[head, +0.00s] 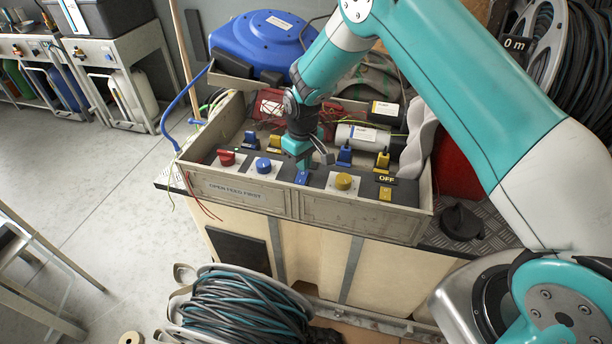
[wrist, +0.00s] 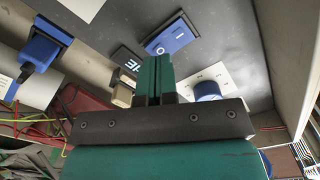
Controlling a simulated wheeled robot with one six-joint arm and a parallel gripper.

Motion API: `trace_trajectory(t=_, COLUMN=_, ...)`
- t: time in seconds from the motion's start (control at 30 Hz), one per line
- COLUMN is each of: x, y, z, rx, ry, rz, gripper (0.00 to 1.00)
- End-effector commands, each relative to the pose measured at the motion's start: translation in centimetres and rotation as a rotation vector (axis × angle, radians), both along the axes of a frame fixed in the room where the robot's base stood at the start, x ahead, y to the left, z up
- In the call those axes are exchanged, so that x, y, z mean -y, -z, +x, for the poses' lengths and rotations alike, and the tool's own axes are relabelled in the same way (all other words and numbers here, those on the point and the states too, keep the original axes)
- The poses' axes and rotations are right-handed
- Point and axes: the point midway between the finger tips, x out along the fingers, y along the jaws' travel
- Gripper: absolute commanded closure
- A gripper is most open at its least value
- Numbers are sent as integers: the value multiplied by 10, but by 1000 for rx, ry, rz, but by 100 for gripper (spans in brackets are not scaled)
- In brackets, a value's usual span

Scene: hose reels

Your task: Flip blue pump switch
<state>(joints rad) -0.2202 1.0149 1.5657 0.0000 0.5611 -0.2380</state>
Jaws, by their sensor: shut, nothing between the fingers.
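The blue pump switch (head: 302,177) is a small blue rocker on the sloped dark panel at the front of the grey box. In the wrist view the blue rocker (wrist: 170,38) lies just beyond my fingertips, with a dark lettered label (wrist: 126,60) beside it. My gripper (head: 303,166) points down over the panel just behind the rocker. Its teal fingers are together and empty in the wrist view (wrist: 155,62). I cannot tell whether the fingertips touch the panel. The label is partly hidden by the fingers.
A blue knob (head: 263,165) and red knob (head: 226,157) are left of the rocker. A yellow knob (head: 344,181), yellow switch (head: 385,194) and OFF label (head: 386,179) are right. Blue (head: 344,156) and yellow (head: 382,162) plugs stand behind. The box's walls (head: 335,210) surround the panel.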

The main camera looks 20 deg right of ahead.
Motion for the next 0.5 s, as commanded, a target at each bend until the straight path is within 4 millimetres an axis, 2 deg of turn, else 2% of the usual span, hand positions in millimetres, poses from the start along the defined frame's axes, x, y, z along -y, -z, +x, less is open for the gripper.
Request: trace_trajectory(t=0.5, x=0, y=9, z=0, rx=0, ry=0, rz=0, gripper=100)
